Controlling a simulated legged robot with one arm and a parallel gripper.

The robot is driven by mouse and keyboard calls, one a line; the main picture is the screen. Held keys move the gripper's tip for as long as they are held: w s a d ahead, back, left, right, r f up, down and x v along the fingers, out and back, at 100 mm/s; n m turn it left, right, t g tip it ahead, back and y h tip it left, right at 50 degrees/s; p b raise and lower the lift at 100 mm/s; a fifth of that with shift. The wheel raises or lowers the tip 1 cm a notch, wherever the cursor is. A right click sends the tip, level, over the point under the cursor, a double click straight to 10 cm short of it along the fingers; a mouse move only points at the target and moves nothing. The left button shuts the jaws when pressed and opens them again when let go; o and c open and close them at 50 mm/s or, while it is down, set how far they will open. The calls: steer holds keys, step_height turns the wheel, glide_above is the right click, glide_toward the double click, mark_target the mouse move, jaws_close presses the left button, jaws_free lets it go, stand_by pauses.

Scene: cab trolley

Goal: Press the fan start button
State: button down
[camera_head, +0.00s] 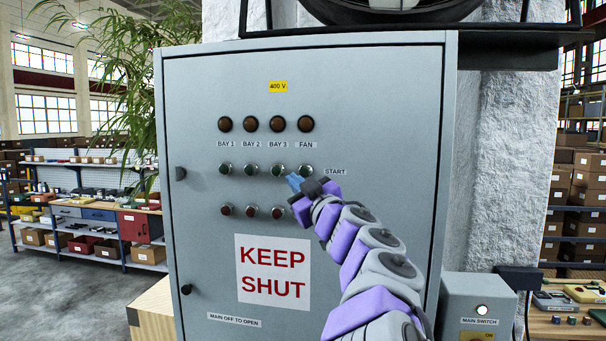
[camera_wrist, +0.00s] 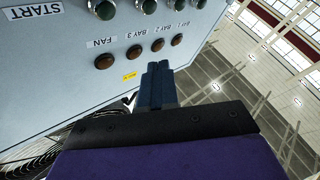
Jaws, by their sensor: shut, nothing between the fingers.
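The fan start button (camera_head: 306,171) is the rightmost green button in the upper button row, beside the START label, on a grey cabinet door (camera_head: 380,120). In the wrist view, turned upside down, the green fan button (camera_wrist: 104,9) is at the top edge. My gripper (camera_head: 293,183) is shut and empty, its blue fingertips just below and left of that button in the picture. Whether they touch the panel is unclear. The closed fingers (camera_wrist: 158,68) also show in the wrist view. The FAN lamp (camera_head: 306,124) above is dark brown.
Other green buttons sit left, close by, including the bay 3 one (camera_head: 278,170). Red buttons (camera_head: 252,211) lie below; my arm hides the row's right end. A main switch box (camera_head: 478,305) stands lower right. A dark fan housing (camera_head: 400,42) overhangs the cabinet top.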

mark_target(304, 176)
steer(key=shift+w+d+p, duration=0.35)
steer(key=shift+w+p, duration=0.2)
steer(key=shift+w, duration=0.85)
steer(key=shift+w+d+p, duration=0.35)
steer(key=shift+w+p, duration=0.15)
steer(key=shift+w, duration=0.95)
steer(key=shift+w+d+p, duration=0.35)
steer(key=shift+w+p, duration=0.2)
steer(key=shift+w, duration=0.85)
steer(key=shift+w+r+p, duration=0.1)
steer(key=shift+w+p, duration=0.05)
steer(key=shift+p, duration=0.15)
steer(key=shift+w+d, duration=0.1)
steer(key=shift+w, duration=0.1)
steer(key=shift+w+d+p, duration=0.1)
steer(key=shift+w+p, duration=0.25)
steer(key=shift+p, duration=0.3)
steer(key=shift+s+a+b, duration=0.2)
steer(key=shift+s+b, duration=0.1)
steer(key=shift+s, duration=0.55)
